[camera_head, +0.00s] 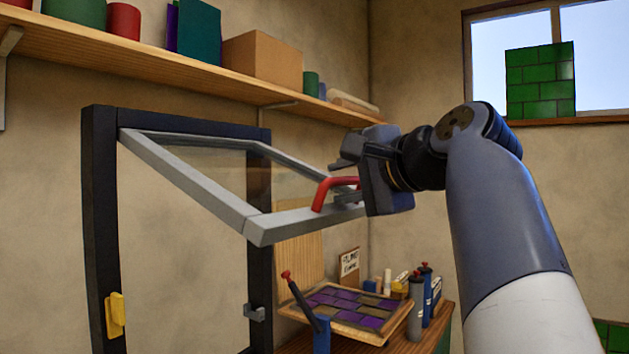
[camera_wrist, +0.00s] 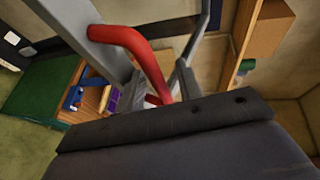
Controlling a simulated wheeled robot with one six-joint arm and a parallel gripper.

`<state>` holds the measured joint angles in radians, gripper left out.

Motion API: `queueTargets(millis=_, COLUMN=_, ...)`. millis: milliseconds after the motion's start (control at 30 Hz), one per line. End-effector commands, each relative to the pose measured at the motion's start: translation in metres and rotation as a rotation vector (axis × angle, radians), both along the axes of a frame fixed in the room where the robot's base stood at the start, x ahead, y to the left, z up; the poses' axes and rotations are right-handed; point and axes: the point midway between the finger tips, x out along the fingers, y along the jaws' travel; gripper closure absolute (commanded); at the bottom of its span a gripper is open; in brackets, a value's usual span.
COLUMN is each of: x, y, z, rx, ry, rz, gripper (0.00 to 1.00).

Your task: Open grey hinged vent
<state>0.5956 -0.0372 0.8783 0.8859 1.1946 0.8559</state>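The grey hinged vent (camera_head: 192,180) is a glazed grey frame hanging from the top of a dark upright frame (camera_head: 100,220). It is swung outward and upward, its lower edge well away from the dark frame. A red handle (camera_head: 322,192) sits on its lower rail; it also shows in the wrist view (camera_wrist: 140,48). My gripper (camera_head: 346,180) is at the handle's right end, its fingers apart, one above and one below the bar. The handle runs between the fingers; I cannot tell whether either touches it.
A yellow catch (camera_head: 115,314) is on the dark frame's left post, a grey bracket (camera_head: 254,312) on its right. A wooden bench (camera_head: 433,318) with a tilted purple-tiled panel (camera_head: 345,306) and tools stands below. A loaded shelf (camera_head: 190,75) runs above. Room is open before the frame.

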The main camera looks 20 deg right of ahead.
Motion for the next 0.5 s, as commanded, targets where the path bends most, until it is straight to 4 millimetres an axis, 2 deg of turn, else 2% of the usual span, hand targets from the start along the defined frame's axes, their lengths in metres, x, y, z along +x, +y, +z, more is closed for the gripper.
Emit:
queueTargets(millis=267, x=-0.005, y=-0.002, z=0.0, rx=0.0, ry=0.001, rz=-0.002, gripper=0.66)
queueTargets(millis=500, x=-0.034, y=-0.01, z=0.005, rx=-0.001, ry=0.0, rz=-0.007, gripper=0.66)
